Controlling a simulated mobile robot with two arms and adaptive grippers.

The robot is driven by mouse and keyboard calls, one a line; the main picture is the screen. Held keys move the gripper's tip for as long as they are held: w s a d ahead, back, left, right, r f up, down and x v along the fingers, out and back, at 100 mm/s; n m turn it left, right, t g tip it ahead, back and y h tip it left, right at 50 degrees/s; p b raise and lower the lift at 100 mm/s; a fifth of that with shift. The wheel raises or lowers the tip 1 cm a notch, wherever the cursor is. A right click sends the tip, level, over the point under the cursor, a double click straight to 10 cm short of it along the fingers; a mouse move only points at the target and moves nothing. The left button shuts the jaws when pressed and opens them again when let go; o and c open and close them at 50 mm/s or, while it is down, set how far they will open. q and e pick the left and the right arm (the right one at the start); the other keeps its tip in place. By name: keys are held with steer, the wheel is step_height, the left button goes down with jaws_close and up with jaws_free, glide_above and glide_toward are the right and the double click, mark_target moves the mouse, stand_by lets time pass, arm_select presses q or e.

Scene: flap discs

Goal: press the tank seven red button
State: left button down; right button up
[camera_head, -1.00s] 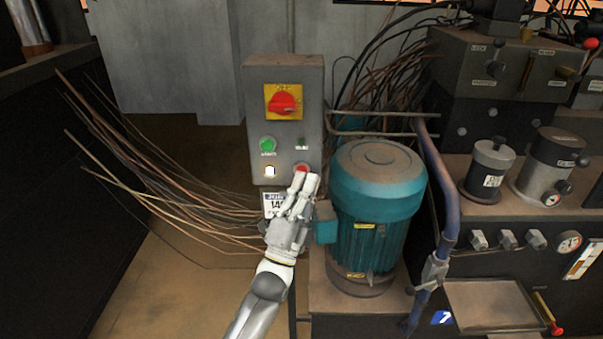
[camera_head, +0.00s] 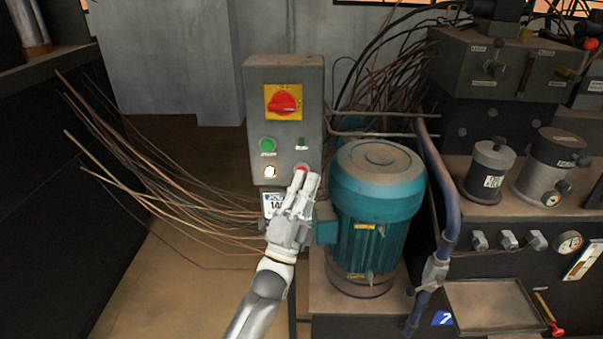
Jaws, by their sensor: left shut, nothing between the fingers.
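A grey control box (camera_head: 291,75) stands in the middle of the head view. On its lower right is a red button (camera_head: 303,167), partly hidden behind my left gripper's fingertips. My left gripper (camera_head: 304,180) is shut and empty, its fingertips pointing up at the red button. They overlap the button in the picture; I cannot tell whether they touch it. The box also has a green button (camera_head: 268,144), a white light (camera_head: 270,171) and a red rotary switch (camera_head: 285,101) on a yellow plate. My right gripper is not in view.
A teal motor (camera_head: 377,185) stands close to the right of my left gripper. A blue pipe (camera_head: 447,190) rises beside it. Loose wires (camera_head: 165,195) spread left of the box. A dark machine with cylinders (camera_head: 490,165) fills the right side.

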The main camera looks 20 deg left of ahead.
arm_select(q)
steer(key=shift+w, duration=0.1)
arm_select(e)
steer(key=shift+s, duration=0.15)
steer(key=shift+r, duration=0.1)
arm_select(q)
steer(key=shift+w+a, duration=0.1)
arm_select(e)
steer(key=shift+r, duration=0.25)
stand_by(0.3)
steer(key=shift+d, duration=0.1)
arm_select(q)
steer(key=shift+s+d+p, duration=0.25)
steer(key=shift+s+p, duration=0.15)
steer(key=shift+s, duration=0.4)
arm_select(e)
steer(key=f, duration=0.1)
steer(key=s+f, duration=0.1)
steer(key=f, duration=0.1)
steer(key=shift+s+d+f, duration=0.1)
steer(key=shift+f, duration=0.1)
